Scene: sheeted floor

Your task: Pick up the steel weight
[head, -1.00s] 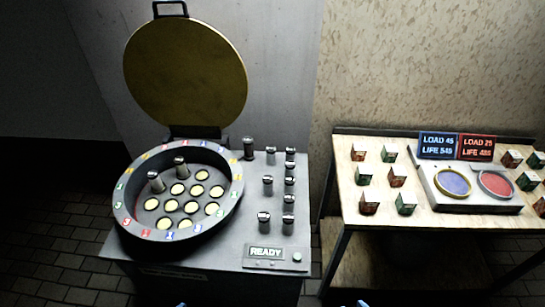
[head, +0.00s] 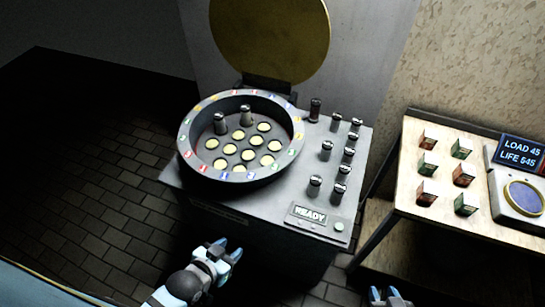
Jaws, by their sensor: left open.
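Several steel weights, small metal cylinders with dark bands, stand on the right part of the grey machine's top, one of them at the front (head: 315,185). Two more steel weights (head: 246,115) stand inside the round pan (head: 187,150) among pale round discs. My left gripper (head: 229,248) is open and empty, in front of the machine and below its top edge, apart from every weight. My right gripper (head: 385,293) shows only its fingertips at the bottom edge; they look apart, with nothing seen between them.
A raised gold lid (head: 270,35) stands behind the pan. A READY sign (head: 310,214) and a round button (head: 339,226) are at the machine's front right. A wooden table (head: 405,190) to the right holds small red and green boxes and a sign (head: 519,151). Tiled floor (head: 90,190) is clear at left.

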